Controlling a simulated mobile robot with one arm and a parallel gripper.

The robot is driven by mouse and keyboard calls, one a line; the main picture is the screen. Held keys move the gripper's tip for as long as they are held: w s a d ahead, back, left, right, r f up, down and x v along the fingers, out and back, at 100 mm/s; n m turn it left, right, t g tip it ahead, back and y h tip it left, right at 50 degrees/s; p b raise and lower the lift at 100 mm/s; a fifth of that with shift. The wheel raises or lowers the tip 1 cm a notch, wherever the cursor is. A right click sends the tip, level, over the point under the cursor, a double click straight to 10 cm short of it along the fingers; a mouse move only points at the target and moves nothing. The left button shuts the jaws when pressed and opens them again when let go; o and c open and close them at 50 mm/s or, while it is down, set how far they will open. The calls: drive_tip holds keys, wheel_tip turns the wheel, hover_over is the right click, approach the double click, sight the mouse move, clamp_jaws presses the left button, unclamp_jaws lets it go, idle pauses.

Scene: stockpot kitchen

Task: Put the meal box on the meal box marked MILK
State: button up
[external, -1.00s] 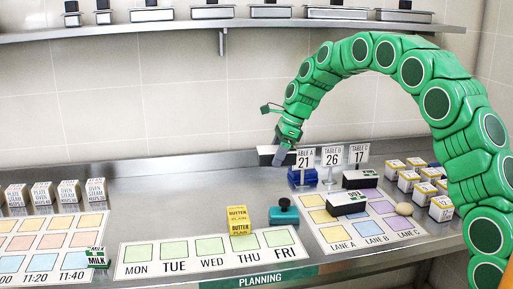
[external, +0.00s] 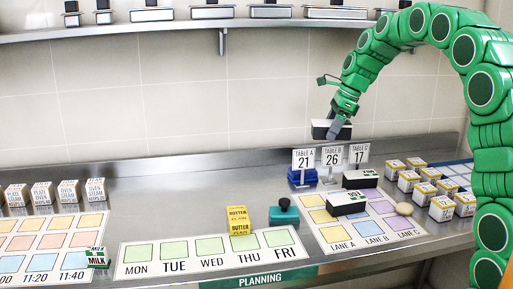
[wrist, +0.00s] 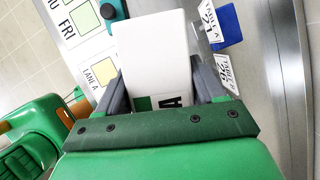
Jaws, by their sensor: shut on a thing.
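My gripper (external: 338,128) is shut on a meal box (external: 323,129), white on top with dark sides, held in the air above the table signs. In the wrist view the box (wrist: 155,50) lies between the fingers, its green and black label partly hidden by the gripper. A small green and white block marked MILK (external: 97,259) stands at the left, on the time grid's edge.
Table number signs (external: 332,158) stand behind the lane mat (external: 335,235).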

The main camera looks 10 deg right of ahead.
drive_tip(key=s+d+r+m, duration=0.1)
drive_tip(key=s+d+r, duration=0.3)
drive_tip(key=d, duration=0.2)
drive_tip(key=s+d+r+m, duration=0.1)
drive_tip(key=s+d+r, duration=0.25)
drive_tip(key=d, duration=0.25)
drive_tip(key=w+f, duration=1.3)
drive_tip(key=w, duration=0.1)
drive_tip(key=shift+d+f+t, duration=0.2)
drive_tip(key=shift+d+t, duration=0.1)
drive_tip(key=shift+t, duration=0.1)
drive_tip(key=shift+s+f, duration=0.1)
drive_tip(key=shift+f, duration=0.5)
drive_tip(key=o, duration=1.3)
drive_tip(key=shift+c, duration=0.2)
